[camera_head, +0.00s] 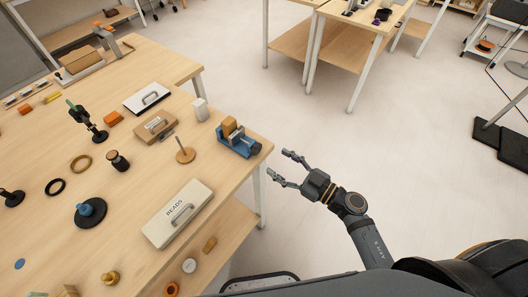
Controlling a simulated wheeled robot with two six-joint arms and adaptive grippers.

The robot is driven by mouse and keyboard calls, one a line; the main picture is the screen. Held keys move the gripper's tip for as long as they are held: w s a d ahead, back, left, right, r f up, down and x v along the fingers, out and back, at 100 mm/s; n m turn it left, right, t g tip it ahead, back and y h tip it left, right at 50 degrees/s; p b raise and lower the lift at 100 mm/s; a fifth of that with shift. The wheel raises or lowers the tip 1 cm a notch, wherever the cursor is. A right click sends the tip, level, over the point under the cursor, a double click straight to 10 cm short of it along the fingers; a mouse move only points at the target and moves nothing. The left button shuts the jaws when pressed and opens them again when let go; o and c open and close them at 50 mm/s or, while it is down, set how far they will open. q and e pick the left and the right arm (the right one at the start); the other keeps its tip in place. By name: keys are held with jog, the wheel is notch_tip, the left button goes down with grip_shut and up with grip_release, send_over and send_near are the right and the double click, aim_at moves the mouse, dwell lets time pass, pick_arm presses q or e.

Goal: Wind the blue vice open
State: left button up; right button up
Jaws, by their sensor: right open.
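The blue vice (241,143) sits at the right edge of the wooden table. A tan wooden block (230,127) stands upright at its jaws; I cannot tell how tightly they hold it. The vice's handle is too small to make out clearly. My right gripper (284,168) is open and empty, off the table's right edge. Its fingers point left toward the vice and are apart from it. My left gripper is not in view.
The table (130,205) holds several other props. Open floor (400,170) lies to the right.

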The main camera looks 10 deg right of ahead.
aim_at(258, 150)
jog(key=x, duration=0.7)
jog(key=shift+p, duration=0.35)
jog(key=c, duration=1.2)
jog(key=shift+o, duration=0.2)
jog(key=shift+r+n+p, duration=0.25)
jog(key=shift+n+p, duration=0.55)
jog(key=shift+p, duration=0.15)
jog(key=shift+f+n+p, duration=0.15)
jog(key=shift+n+p, duration=0.45)
jog(key=shift+n, duration=0.6)
jog(key=shift+f+n, duration=0.15)
jog(key=shift+n, duration=0.65)
